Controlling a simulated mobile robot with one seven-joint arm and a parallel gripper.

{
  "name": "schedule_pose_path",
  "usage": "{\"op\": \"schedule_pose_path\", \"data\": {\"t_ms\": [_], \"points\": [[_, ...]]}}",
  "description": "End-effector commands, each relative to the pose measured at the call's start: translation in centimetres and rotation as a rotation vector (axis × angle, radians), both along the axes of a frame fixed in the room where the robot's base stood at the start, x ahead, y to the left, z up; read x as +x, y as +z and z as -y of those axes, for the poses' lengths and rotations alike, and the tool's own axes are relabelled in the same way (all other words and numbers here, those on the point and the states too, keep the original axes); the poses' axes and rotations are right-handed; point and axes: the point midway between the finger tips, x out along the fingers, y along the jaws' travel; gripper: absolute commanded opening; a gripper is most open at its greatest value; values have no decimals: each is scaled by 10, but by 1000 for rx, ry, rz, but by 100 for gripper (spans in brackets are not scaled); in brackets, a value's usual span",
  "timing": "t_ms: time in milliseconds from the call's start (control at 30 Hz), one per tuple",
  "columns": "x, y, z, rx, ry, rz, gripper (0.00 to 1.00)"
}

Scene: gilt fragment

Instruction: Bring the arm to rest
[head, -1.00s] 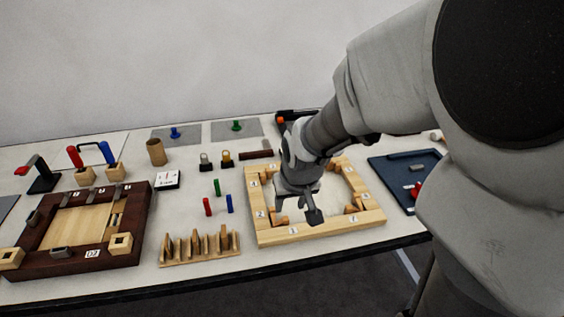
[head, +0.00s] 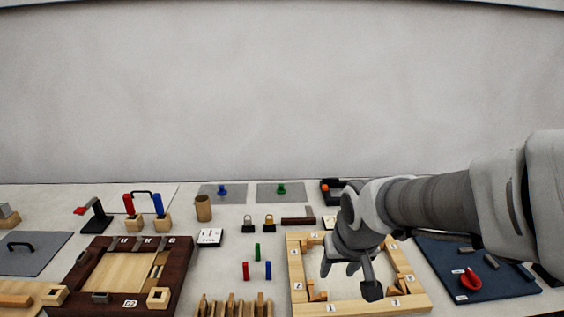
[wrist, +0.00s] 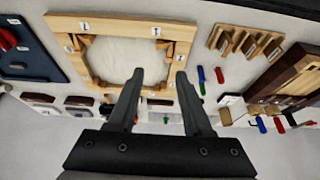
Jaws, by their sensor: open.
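My gripper (head: 348,281) is above the light wooden frame (head: 294,268) on the table, over its round white opening. In the wrist view my gripper (wrist: 160,77) has its two fingers apart with nothing between them. The same wooden frame (wrist: 122,27) lies beyond the fingertips there, with small wooden blocks at its inner corners. My arm reaches in from the right in the head view and covers part of the frame's far side.
Left of the frame stand red, green and blue pegs (head: 257,252) and a wooden rack (head: 232,307). A dark wooden frame (head: 180,262) lies further left. A blue board (head: 480,284) with a red part lies right. A wall (head: 280,90) rises behind.

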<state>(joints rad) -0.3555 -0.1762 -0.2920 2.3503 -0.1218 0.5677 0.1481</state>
Motion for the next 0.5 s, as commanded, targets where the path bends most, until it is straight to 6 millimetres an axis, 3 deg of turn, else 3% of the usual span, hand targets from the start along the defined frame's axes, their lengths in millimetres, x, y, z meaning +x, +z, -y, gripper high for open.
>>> {"op": "schedule_pose_path", "data": {"t_ms": [300, 500], "points": [[-66, 65, 10, 34, -5, 58, 50], [-109, 88, 11, 14, -2, 86, 50]]}}
